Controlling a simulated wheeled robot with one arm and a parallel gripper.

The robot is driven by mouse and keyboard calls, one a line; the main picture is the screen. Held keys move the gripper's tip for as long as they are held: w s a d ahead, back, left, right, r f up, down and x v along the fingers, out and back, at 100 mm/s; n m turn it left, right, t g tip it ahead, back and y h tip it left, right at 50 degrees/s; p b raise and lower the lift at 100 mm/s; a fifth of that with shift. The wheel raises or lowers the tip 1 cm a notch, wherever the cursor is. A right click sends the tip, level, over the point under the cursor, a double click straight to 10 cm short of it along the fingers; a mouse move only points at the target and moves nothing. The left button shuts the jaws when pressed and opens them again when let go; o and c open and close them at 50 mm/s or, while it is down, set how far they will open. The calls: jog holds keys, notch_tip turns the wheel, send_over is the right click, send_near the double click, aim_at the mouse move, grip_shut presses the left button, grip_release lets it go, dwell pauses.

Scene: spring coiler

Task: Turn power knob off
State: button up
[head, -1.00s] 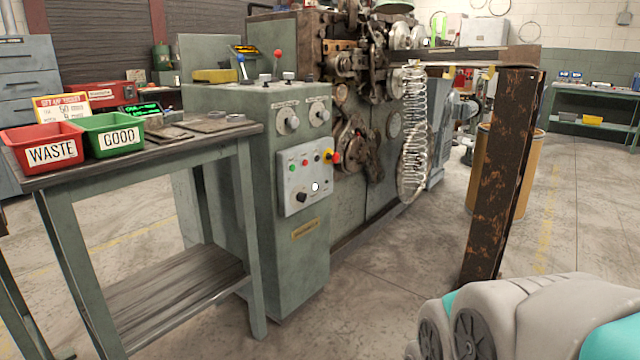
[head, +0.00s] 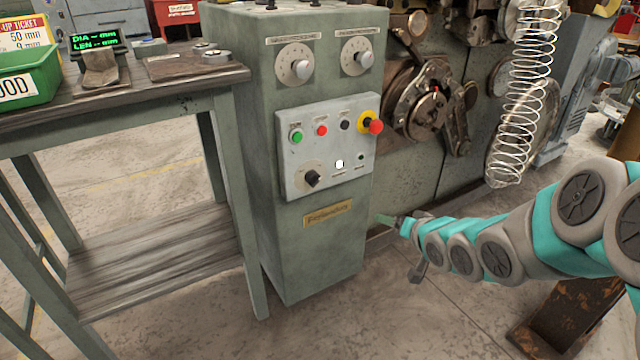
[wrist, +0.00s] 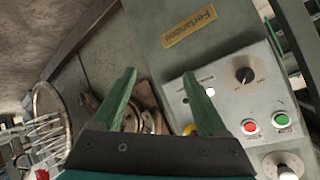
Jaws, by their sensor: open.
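The power knob (head: 312,178) is a black rotary knob on a round plate, at the lower left of the pale control panel (head: 290,190). In the wrist view the knob (wrist: 244,75) shows turned sideways, right of my fingers. I cannot read its setting. A small white lamp (head: 339,163) beside it looks lit. My gripper (head: 385,220) is low and to the right of the panel, in front of the machine, apart from the knob. In the wrist view my gripper (wrist: 161,80) has its two green fingers spread with nothing held; the right finger overlaps part of the panel.
Above the knob are a green button (head: 296,136), a red button (head: 321,130) and a red emergency stop (head: 375,126) on yellow. A workbench (head: 170,95) stands left of the cabinet. A hanging spring (head: 525,90) is at the right. Floor in front is clear.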

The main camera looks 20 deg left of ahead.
jog(key=w+a+r+y, duration=0.15)
jog(key=a+y, duration=0.25)
jog(key=a, duration=0.4)
jog(key=y, duration=0.4)
send_near(318, 182)
jog(key=x, duration=0.2)
jog(key=shift+m, duration=0.3)
jog(key=shift+x, duration=3.8)
jog(key=shift+c, duration=0.4)
grip_shut()
